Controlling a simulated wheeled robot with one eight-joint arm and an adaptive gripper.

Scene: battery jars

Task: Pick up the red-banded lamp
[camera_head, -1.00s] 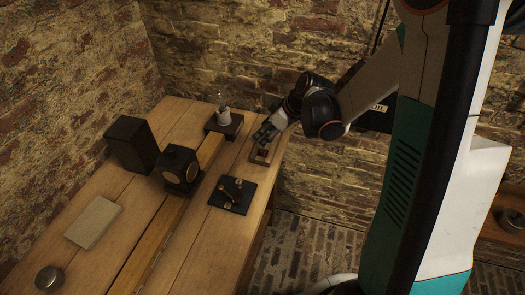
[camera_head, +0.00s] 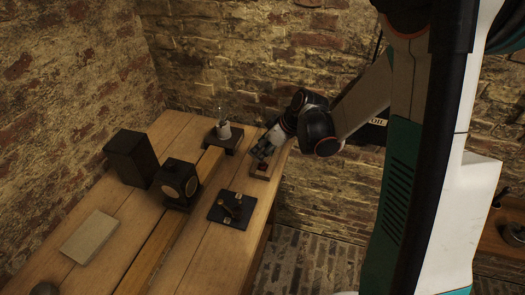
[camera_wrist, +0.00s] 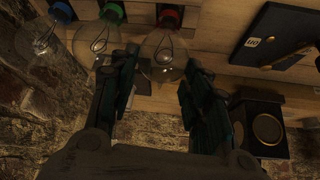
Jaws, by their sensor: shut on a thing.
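The red-banded lamp (camera_wrist: 162,58) is a clear glass bulb with a red collar, at the top middle of the wrist view. My gripper (camera_wrist: 160,82) has one finger on each side of its glass and is shut on it. A green-banded lamp (camera_wrist: 95,42) and a blue-banded lamp (camera_wrist: 40,36) stand beside it to the left. In the head view my gripper (camera_head: 262,150) is low over a small wooden block (camera_head: 262,173) near the table's right edge. The lamps are mostly hidden or too small to tell there.
A pale jar (camera_head: 223,130) stands on a dark stand behind. A dark dial box (camera_head: 179,184) and a taller black box (camera_head: 131,157) stand to the left. A black board with brass parts (camera_head: 231,209) lies in front. A brick wall is close behind.

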